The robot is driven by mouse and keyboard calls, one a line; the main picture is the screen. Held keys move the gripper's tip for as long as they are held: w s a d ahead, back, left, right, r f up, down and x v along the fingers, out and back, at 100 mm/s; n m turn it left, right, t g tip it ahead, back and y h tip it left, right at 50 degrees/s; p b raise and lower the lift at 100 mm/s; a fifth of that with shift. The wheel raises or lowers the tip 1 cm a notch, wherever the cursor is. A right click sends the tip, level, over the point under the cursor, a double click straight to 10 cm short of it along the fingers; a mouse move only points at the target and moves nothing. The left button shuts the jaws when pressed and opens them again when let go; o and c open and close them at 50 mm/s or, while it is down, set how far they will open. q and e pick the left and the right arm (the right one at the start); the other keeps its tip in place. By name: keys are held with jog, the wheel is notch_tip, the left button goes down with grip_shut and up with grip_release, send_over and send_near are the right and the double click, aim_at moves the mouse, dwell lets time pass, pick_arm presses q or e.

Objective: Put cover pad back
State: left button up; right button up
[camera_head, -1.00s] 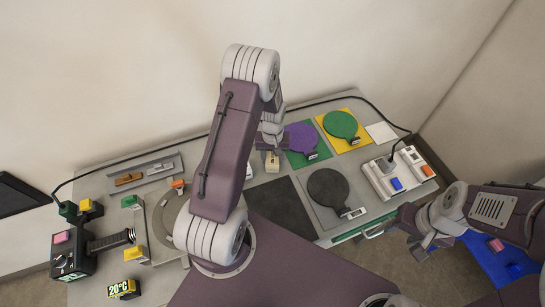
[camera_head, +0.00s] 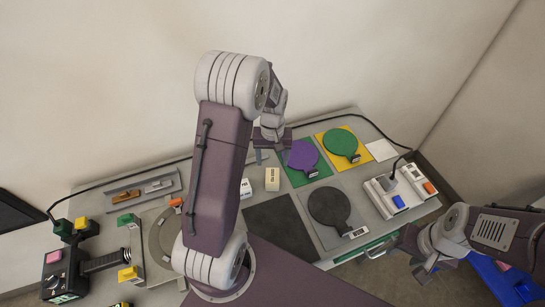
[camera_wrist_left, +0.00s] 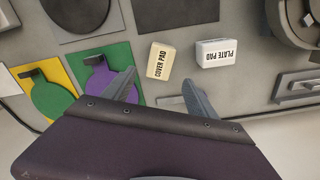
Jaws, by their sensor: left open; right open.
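The cover pad (camera_head: 272,179), a small cream block, lies on the grey cart top left of the purple paddle. It also shows in the left wrist view (camera_wrist_left: 162,60), label up and readable. My left gripper (camera_head: 272,154) is open and empty, just behind the pad in the head view. In the left wrist view its open fingers (camera_wrist_left: 160,84) point toward the pad, with the pad just beyond their tips and apart from them. My right gripper (camera_head: 424,268) is open and empty off the cart's front right.
A white plate pad (camera_wrist_left: 215,53) lies beside the cover pad. A purple paddle (camera_head: 303,154), a green paddle (camera_head: 341,142) and a black paddle (camera_head: 329,206) lie on coloured or grey squares. A dark square (camera_head: 282,228) is bare. A white switch box (camera_head: 400,190) stands right.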

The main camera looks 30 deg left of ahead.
pick_arm(q)
jog(key=s+d+r+m+t+b, duration=0.1)
jog(key=s+d+m, duration=0.4)
jog(key=s, duration=0.8)
jog(key=d+r, duration=0.1)
jog(key=d, duration=0.1)
jog(key=shift+d+b, duration=0.35)
jog(key=shift+b, duration=0.05)
dwell(0.3)
